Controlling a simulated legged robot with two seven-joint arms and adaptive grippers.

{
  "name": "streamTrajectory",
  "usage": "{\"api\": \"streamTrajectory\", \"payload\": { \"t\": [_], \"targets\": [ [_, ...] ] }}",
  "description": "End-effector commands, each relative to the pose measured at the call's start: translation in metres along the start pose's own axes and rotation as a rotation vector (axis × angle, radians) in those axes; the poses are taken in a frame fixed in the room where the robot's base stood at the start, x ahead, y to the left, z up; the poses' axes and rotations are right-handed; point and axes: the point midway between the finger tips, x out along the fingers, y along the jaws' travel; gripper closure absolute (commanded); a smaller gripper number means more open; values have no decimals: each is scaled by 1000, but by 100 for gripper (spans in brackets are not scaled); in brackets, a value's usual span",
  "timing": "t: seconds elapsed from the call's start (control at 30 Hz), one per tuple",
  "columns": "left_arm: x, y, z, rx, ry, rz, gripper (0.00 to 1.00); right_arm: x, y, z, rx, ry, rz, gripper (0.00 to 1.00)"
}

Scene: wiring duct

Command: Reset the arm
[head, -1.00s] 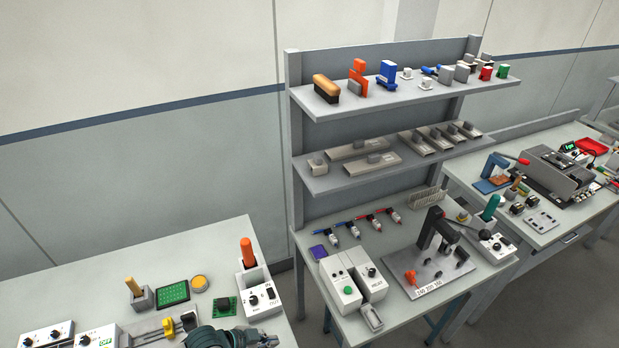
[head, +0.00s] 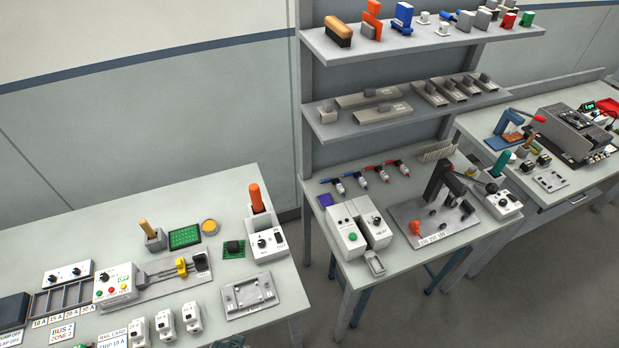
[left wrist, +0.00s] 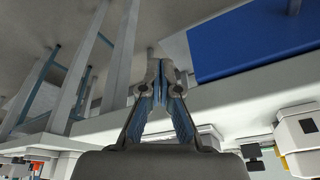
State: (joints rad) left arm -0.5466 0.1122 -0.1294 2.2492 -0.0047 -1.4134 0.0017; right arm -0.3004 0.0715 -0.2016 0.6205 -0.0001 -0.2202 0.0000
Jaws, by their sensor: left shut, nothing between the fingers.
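My left gripper (left wrist: 160,80) shows in the left wrist view with its fingertips together and nothing between them. It is clear of the table edge, with no contact visible. My right gripper is in neither view.
The left table carries white breaker modules (head: 165,327), a grey fixture plate (head: 249,295) and an orange-handled tool (head: 257,198). A shelved bench (head: 335,257) stands to its right. In the left wrist view a blue panel (left wrist: 250,40) fills the upper right.

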Motion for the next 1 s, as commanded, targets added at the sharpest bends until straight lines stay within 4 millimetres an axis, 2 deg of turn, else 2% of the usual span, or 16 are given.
{"api": "streamTrajectory", "payload": {
  "t": [0.03,0.17,0.27,0.37,0.4,0.47,0.5,0.6,0.7,0.8,0.9,1.0],
  "targets": [
    [21,1,6,2,-13,2,100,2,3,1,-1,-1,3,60],
    [71,3,20,6,-33,6,100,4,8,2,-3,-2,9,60],
    [117,6,40,10,-51,10,100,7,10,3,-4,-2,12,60],
    [173,8,75,15,-78,14,100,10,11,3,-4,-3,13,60],
    [196,10,93,17,-90,15,100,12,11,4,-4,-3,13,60],
    [226,11,122,21,-108,17,100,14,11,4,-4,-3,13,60],
    [243,13,143,24,-120,19,100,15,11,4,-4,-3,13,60],
    [277,14,196,31,-145,21,100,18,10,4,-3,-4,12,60],
    [296,15,243,36,-165,23,100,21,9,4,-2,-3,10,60],
    [304,14,278,40,-180,24,100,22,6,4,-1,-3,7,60],
    [306,14,297,43,-187,25,100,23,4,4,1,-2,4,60],
    [306,14,304,44,-188,25,100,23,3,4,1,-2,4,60]
  ]
}}
